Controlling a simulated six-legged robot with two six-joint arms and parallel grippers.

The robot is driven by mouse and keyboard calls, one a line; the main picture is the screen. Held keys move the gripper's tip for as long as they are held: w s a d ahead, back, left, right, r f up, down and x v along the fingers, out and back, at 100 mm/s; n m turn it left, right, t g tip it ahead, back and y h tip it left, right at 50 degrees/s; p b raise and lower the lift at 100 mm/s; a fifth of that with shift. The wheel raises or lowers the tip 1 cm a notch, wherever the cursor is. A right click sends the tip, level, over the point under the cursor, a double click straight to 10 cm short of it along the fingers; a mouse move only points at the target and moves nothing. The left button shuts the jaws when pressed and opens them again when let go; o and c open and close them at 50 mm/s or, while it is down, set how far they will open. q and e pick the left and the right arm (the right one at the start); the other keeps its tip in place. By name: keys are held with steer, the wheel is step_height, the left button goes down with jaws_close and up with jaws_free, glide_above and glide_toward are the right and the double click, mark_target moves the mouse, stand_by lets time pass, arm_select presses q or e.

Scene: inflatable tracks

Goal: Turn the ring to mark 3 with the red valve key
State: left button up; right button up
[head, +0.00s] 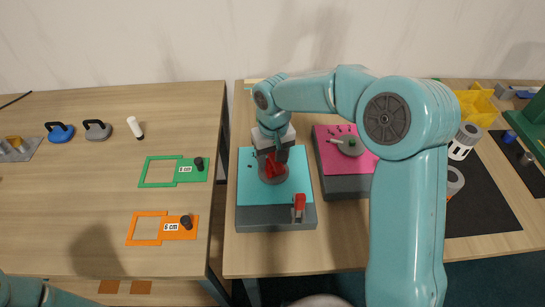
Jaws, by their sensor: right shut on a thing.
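My right gripper (274,153) points down over the cyan-topped grey box (252,200) and is shut on the red valve key (270,167). The key stands over the round grey ring (273,175) on the box top. I cannot tell how firmly it is seated, and the gripper hides part of both. The ring's marks are too small to read. A second red piece (299,203) sits at the box's front right corner. My left gripper is not in view; only a piece of my left arm shows at the lower left.
A pink-topped box (330,158) with a grey disc stands just right, partly behind my right arm. Green (159,172) and orange (150,228) frames lie on the left table. A gap separates the tables. Grey cylinders (464,142) and yellow bins (478,105) stand at the right.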

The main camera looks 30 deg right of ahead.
steer(key=shift+f, duration=0.2)
stand_by(0.3)
steer(key=shift+m+b, duration=0.4)
steer(key=shift+m, duration=0.6)
